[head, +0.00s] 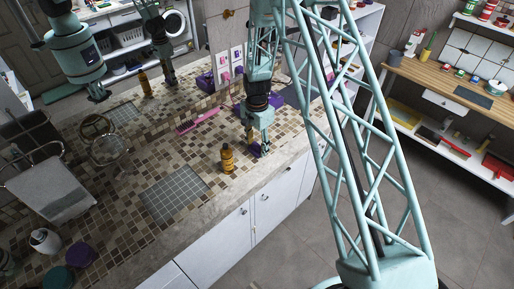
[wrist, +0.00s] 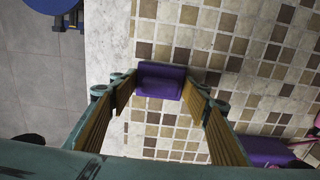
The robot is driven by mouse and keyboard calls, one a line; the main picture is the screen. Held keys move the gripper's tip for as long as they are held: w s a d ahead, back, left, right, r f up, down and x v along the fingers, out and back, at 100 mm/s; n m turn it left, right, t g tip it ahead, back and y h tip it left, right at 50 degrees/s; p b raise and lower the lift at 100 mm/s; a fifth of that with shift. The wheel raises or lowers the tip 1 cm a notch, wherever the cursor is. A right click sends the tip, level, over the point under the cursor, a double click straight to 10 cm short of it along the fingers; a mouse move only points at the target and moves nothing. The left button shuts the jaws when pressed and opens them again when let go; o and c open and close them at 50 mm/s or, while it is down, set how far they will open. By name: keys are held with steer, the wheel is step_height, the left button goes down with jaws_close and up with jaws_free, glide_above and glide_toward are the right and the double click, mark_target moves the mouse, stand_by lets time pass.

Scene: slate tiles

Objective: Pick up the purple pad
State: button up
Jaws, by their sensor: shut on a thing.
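The purple pad (wrist: 160,80) is a small purple block between the tips of my gripper (wrist: 157,92) in the wrist view. Both fingers touch its sides, so my gripper is shut on it. In the head view my gripper (head: 257,148) points down over the tiled counter, and the pad (head: 255,151) shows as a small dark purple patch at its fingertips, partly hidden by them. I cannot tell whether the pad touches the counter.
An amber bottle (head: 227,158) stands on the counter just left of my gripper. A pink-purple brush-like thing (head: 198,121) lies further back. A grey tiled square (head: 174,200) is set in the counter (head: 216,200) at front left. The counter's front edge is close to my gripper.

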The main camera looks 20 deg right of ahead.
mark_target(258, 147)
steer(key=shift+r+b, duration=0.45)
steer(key=shift+r, duration=1.15)
steer(key=s+r+b, duration=0.1)
steer(key=s+b, duration=0.2)
steer(key=s, duration=1.3)
steer(key=shift+r, duration=0.2)
steer(key=w+n+b, duration=0.1)
steer(key=w+f+n+b, duration=0.1)
steer(key=w+b, duration=0.1)
steer(key=shift+w+f, duration=0.15)
steer(key=shift+w, duration=0.05)
steer(key=w+n+b, duration=0.2)
steer(key=w+f+n+b, duration=0.1)
steer(key=w+n+b, duration=0.1)
steer(key=shift+w+b, duration=0.35)
steer(key=w+n+b, duration=0.4)
steer(key=shift+w, duration=0.2)
steer(key=shift+w+r+n+b, duration=0.2)
steer(key=shift+w+n+b, duration=0.3)
steer(key=shift+n+b, duration=0.15)
steer(key=shift+w+r+n+b, duration=0.15)
steer(key=shift+w+n+b, duration=0.35)
steer(key=shift+n+b, duration=0.1)
steer(key=shift+s, duration=0.1)
